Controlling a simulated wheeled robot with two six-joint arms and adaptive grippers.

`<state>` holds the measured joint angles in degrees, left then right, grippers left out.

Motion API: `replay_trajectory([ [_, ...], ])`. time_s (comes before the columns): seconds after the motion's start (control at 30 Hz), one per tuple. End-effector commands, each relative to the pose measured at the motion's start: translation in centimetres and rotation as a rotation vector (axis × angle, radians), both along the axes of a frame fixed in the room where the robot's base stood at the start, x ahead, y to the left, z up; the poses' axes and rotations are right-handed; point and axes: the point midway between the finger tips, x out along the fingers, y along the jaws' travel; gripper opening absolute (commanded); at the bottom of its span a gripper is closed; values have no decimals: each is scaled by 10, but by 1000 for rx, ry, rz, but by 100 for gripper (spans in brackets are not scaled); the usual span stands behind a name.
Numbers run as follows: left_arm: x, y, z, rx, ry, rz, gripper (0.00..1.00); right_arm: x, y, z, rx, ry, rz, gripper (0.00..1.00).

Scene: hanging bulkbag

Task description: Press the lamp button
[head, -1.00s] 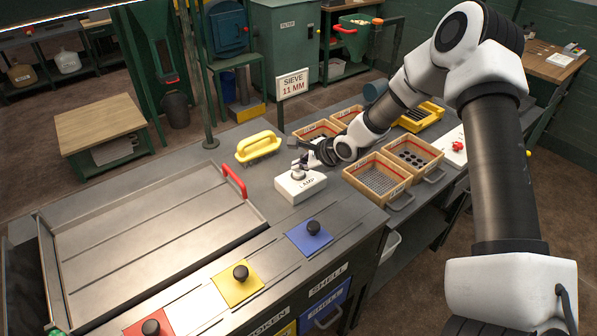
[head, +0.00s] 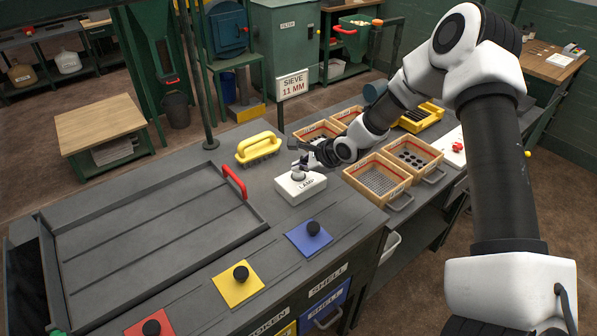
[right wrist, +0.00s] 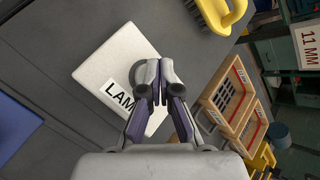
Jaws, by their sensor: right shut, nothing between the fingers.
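The lamp button box is a white block labelled LAMP (head: 306,190) on the grey bench, with a round grey button (head: 298,175) on top. The box also shows in the right wrist view (right wrist: 112,65), with its label partly covered. My right gripper (head: 300,165) is shut and empty, fingers together, with its tips at the button. In the right wrist view the fingertips (right wrist: 160,66) cover most of the button; I cannot tell how firmly they touch it. My left gripper is not in view.
A yellow-handled brush (head: 259,148) stands behind the box. Wooden sieve trays (head: 378,180) are close on the right. A large tray with a red handle (head: 234,181) lies left. Blue (head: 309,239), yellow (head: 237,284) and red (head: 150,325) plates with black knobs line the front.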

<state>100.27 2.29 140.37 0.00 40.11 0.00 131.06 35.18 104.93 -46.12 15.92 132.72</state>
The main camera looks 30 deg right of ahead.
Motion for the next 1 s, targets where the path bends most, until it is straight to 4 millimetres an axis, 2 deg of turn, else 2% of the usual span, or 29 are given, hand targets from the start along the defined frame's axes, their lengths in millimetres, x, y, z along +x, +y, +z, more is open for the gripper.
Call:
replay_trajectory([
  [0.53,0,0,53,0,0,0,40,0,0,60,0,-1,0,0],
  [1.0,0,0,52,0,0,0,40,0,0,60,0,0,0,0],
])
